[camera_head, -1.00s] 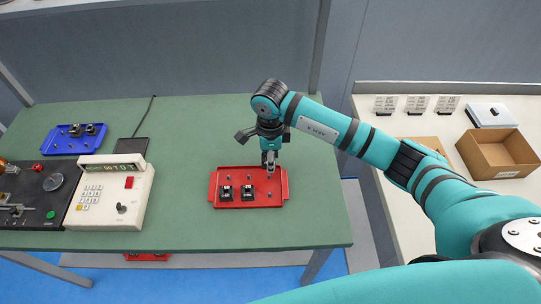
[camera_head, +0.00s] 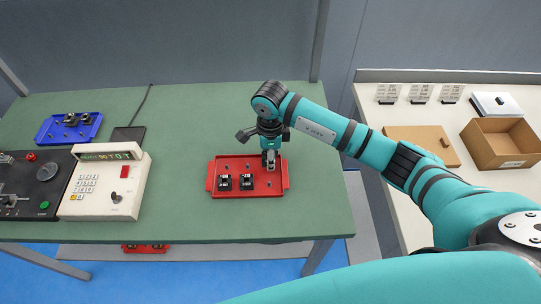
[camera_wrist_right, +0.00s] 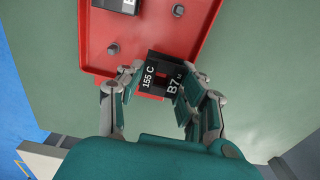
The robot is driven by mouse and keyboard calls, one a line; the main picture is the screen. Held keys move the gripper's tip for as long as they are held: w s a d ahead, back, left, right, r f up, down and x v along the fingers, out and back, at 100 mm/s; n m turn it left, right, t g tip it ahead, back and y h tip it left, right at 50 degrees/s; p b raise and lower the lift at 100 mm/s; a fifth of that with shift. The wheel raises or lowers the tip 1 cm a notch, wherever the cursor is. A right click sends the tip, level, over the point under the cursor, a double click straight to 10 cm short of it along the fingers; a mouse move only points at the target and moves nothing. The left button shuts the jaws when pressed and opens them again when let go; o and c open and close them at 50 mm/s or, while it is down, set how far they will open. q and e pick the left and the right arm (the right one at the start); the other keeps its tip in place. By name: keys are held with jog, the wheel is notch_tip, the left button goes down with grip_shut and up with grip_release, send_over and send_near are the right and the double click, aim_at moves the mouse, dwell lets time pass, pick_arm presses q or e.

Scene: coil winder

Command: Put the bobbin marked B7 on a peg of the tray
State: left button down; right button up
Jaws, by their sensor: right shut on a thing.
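The bobbin marked B7 (camera_wrist_right: 163,76) is black with white lettering, "B7" and "155 C". My right gripper (camera_wrist_right: 159,92) is shut on it in the right wrist view, a finger on either side. In the head view my right gripper (camera_head: 270,163) points down over the right part of the red tray (camera_head: 237,194), and the bobbin is mostly hidden there. The tray also shows in the wrist view (camera_wrist_right: 140,30), with a bare peg (camera_wrist_right: 113,48) beside the bobbin. I cannot tell whether the bobbin is around a peg. My left gripper is out of view.
Two black bobbins (camera_head: 224,182) (camera_head: 248,182) stand in the tray's front left. A cream counter box (camera_head: 100,190) and a dark winder (camera_head: 35,185) stand left, a blue tray (camera_head: 68,128) behind. Open green table surrounds the red tray. A cardboard box (camera_head: 500,145) stands on the right-hand table.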

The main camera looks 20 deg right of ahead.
jog(key=shift+f, duration=0.15)
jog(key=shift+f+b, duration=0.95)
jog(key=shift+b, duration=0.05)
jog(key=o, duration=0.9)
jog(key=shift+r, duration=0.15)
notch_tip(320, 180, up, 12)
